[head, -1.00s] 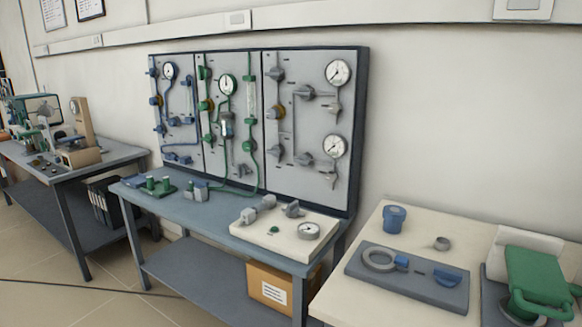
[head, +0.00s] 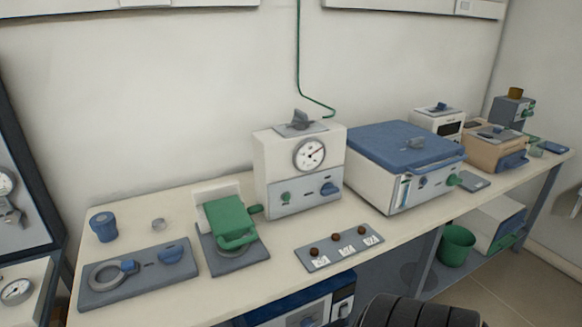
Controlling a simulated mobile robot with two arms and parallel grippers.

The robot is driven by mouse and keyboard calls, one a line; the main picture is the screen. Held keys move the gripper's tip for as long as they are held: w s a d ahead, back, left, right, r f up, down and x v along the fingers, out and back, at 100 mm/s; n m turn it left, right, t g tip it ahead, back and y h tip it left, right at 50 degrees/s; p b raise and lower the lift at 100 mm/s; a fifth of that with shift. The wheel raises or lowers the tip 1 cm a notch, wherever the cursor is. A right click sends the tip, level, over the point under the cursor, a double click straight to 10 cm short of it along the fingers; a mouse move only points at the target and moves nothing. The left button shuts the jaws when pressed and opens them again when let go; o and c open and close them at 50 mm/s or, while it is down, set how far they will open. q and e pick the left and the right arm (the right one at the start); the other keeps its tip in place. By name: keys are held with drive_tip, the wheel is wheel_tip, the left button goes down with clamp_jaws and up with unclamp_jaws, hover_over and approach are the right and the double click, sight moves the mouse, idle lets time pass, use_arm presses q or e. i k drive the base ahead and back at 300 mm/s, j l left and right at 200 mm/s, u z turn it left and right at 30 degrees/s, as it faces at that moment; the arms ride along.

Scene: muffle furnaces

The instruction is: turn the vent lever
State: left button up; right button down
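A small grey lever (head: 300,117) stands on a plate on top of a white box with a round gauge (head: 309,154), in the middle of the head view. I cannot tell which of these is the vent lever.
The pale bench (head: 160,295) runs from lower left to back right. A green bin (head: 457,245) stands below.

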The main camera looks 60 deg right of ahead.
sight(329, 189)
drive_tip(key=z, duration=2.1)
